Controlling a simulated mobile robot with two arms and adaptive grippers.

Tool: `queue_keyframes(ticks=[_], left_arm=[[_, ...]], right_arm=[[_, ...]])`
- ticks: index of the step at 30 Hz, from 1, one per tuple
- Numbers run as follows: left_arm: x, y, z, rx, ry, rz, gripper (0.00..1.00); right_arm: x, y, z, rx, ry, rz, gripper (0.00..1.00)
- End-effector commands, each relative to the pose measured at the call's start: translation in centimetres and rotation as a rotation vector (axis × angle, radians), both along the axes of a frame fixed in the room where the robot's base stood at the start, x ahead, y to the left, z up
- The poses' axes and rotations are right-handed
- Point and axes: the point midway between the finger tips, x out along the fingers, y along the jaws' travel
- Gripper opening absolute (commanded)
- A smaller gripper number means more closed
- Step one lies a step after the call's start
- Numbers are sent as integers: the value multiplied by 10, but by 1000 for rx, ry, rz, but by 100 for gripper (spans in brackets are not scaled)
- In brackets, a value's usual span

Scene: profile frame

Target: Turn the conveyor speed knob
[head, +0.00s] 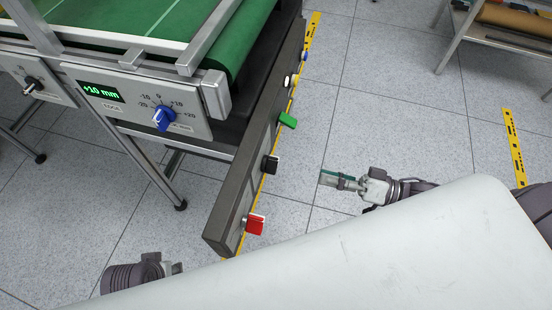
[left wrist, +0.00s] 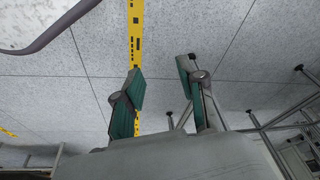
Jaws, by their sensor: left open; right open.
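A blue pointer knob (head: 164,118) with a dial sits on a grey panel beside a green "+10 mm" display (head: 101,91). A dark knob (head: 33,86) sits on another panel at the far left. The dark side rail carries a red knob (head: 255,224), a black knob (head: 270,164) and a green knob (head: 288,121). I cannot read which one is the speed knob. My right gripper (head: 328,179) is open and empty over the floor, right of the rail. My left gripper is open and empty in the left wrist view (left wrist: 162,88); its fingers are mostly hidden in the head view.
The green conveyor belt (head: 110,18) fills the upper left, on metal legs. My white body covers the lower right of the head view. A bench (head: 505,38) stands at the upper right. Yellow floor tape (head: 514,146) marks the floor.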

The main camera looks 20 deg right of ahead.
Motion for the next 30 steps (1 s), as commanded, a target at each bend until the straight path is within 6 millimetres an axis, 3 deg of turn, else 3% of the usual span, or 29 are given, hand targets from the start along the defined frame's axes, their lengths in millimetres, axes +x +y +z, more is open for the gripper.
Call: queue_keyframes(ticks=[15,21,30], left_arm=[[-11,3,59,-2,-39,3,40],[-13,3,67,-1,-44,3,40],[-14,3,69,-2,-44,4,40]], right_arm=[[58,85,0,1,-5,-1,41],[67,99,0,-2,-4,-1,41],[69,101,0,-2,-2,-2,41]])
